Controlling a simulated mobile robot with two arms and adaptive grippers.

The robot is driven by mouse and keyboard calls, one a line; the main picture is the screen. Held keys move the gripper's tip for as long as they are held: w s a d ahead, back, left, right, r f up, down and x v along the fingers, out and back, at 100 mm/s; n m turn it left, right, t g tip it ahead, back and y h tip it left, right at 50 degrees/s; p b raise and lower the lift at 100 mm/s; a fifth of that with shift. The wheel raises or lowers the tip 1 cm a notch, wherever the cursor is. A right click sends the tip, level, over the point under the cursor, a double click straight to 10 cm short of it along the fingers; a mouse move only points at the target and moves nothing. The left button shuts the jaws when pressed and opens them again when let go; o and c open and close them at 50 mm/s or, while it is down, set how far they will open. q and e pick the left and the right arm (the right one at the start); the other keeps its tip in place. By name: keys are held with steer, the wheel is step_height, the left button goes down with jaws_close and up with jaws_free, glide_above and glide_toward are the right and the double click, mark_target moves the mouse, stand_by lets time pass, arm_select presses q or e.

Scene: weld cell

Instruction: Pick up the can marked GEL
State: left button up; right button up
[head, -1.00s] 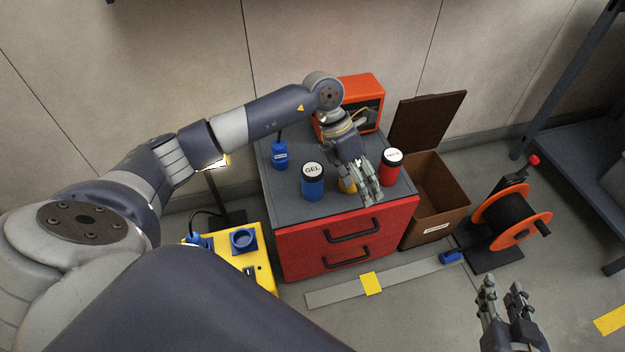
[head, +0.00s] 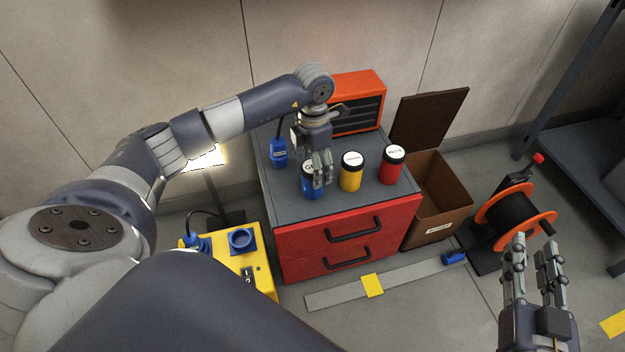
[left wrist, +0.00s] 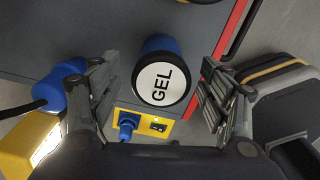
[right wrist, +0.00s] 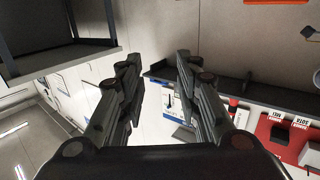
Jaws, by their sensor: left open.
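The can marked GEL (head: 309,188) is blue with a black rim and white lid. It stands upright on the grey top of the red drawer cabinet (head: 345,240). My left gripper (head: 321,180) is over it and hides part of its lid. In the left wrist view the GEL lid (left wrist: 161,84) lies between the two open fingers (left wrist: 160,90), with gaps on both sides. My right gripper (head: 532,245) is open and empty at the lower right, away from the cabinet; its spread fingers also show in the right wrist view (right wrist: 160,80).
A yellow can (head: 351,175) and a red can (head: 391,168) stand right of the GEL can. A blue plugged object (head: 279,152) stands to its left. An orange unit (head: 358,100) is behind. A brown bin (head: 440,195) and a cable reel (head: 512,215) are to the right.

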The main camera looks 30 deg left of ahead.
arm_select(q)
step_height(320, 180, down, 5)
steer(key=shift+s+r+b, duration=0.15)
steer(key=shift+b, duration=0.65)
steer(key=c, duration=1.4)
arm_select(e)
step_height(320, 180, up, 8)
steer(key=s+t+y, duration=0.1)
steer(key=t, duration=0.3)
steer(key=shift+a+r+t+y, duration=0.25)
steer(key=shift+a+t+y, duration=0.05)
steer(key=shift+a+y, duration=0.15)
